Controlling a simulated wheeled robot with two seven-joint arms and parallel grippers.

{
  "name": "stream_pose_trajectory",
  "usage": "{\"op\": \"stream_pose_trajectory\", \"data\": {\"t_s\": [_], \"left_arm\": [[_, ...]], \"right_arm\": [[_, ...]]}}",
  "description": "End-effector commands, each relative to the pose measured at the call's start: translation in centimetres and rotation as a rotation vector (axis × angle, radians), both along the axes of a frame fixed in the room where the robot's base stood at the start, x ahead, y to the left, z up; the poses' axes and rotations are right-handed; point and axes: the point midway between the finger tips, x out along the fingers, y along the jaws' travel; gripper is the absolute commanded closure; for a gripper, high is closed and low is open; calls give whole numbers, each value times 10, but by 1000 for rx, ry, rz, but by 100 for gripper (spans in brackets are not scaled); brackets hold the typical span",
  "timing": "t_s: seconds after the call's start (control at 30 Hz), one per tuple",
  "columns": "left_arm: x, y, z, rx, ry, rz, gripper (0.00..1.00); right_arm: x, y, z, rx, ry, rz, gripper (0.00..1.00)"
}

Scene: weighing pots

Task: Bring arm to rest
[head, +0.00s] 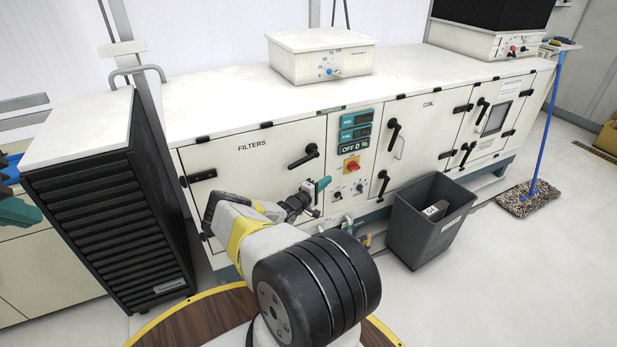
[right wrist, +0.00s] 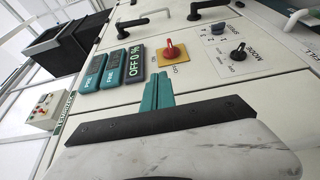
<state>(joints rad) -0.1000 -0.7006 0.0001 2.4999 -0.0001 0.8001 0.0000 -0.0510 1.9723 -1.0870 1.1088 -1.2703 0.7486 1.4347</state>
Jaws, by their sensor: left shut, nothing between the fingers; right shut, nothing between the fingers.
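My right arm reaches in from the bottom middle of the head view. Its gripper (head: 323,186), with teal fingers, is in front of the cabinet, visually near the control panel. In the right wrist view the same gripper (right wrist: 157,92) has its two teal fingers together, with nothing between them. My left gripper (head: 27,214) shows only in part at the left edge of the head view, teal and shut, with nothing seen in it. The rest of my left arm is out of the picture.
A long white cabinet (head: 235,165) with black handles stands ahead, carrying a white box (head: 320,58). A black slatted unit (head: 110,215) stands at left. A dark bin (head: 428,222) holding a pale object and a blue-handled mop (head: 528,198) are at right. Floor at lower right is clear.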

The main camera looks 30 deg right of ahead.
Motion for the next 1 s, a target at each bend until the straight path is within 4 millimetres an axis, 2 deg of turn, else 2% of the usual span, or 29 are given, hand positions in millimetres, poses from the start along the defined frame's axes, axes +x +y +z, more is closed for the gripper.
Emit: {"op": "stream_pose_trajectory", "data": {"t_s": [0.43,0.77,0.87,1.0], "left_arm": [[0,0,0,0,1,0,100],[0,0,0,0,1,0,100],[0,0,0,0,1,0,100],[0,0,0,0,1,0,100]], "right_arm": [[-65,9,-1,-1,5,1,100],[-74,10,0,1,-2,-2,100],[-75,8,9,7,-18,-29,100],[-83,5,41,44,-77,-143,100]]}}
